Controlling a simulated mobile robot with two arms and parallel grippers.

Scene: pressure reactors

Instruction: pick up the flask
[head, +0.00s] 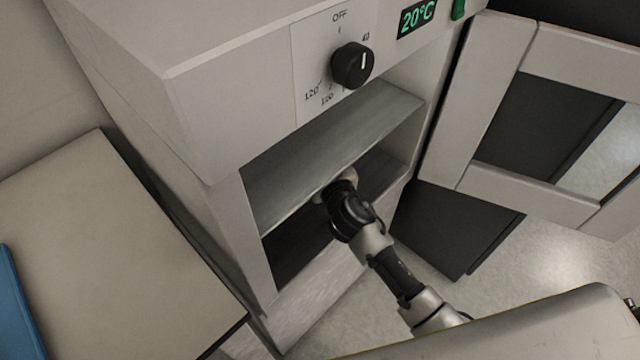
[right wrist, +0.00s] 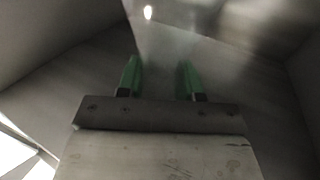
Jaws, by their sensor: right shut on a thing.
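My right arm reaches into the open oven cabinet below its shelf in the head view. The right gripper (right wrist: 161,78) shows two green fingers in the right wrist view; they are shut on a clear, hazy glass shape between and beyond them, which appears to be the flask (right wrist: 168,48). Its outline is faint and its full form cannot be made out. In the head view the fingers and the flask are hidden under the shelf and behind my wrist. My left gripper is in neither view.
The oven (head: 230,100) has a black dial (head: 352,65) and a display reading 20°C (head: 416,17). Its shelf (head: 335,150) lies close above my wrist. The door (head: 480,110) stands open to the right. A bench top (head: 100,250) is at left.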

